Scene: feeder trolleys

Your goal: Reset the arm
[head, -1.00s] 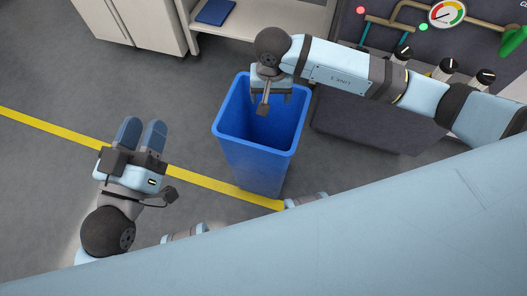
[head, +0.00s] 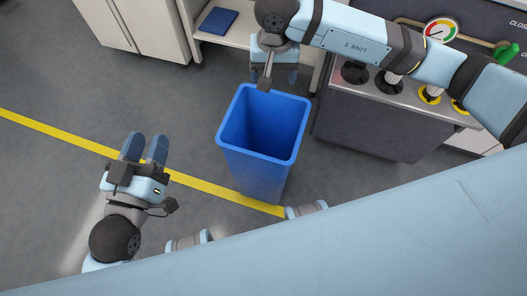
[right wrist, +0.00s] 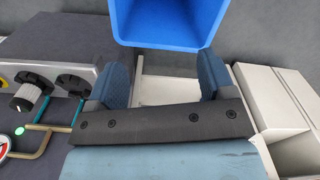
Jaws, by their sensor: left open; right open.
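My right arm reaches in from the right in the head view. Its gripper (head: 273,75) hangs just behind the far rim of a blue bin (head: 258,165). In the right wrist view the two blue fingers of this gripper (right wrist: 162,80) are apart with nothing between them. The bin (right wrist: 165,42) shows there beyond the fingertips. My left gripper (head: 145,148) is open and empty over the floor at the left, near the yellow line. The bin stands upright and its visible inside looks empty.
A control panel (head: 370,125) with knobs and a gauge (head: 440,30) stands right of the bin. A pale shelf (head: 235,32) holding a blue folder-like item (head: 219,20) and a cabinet (head: 135,22) stand behind. Grey floor is clear at the left.

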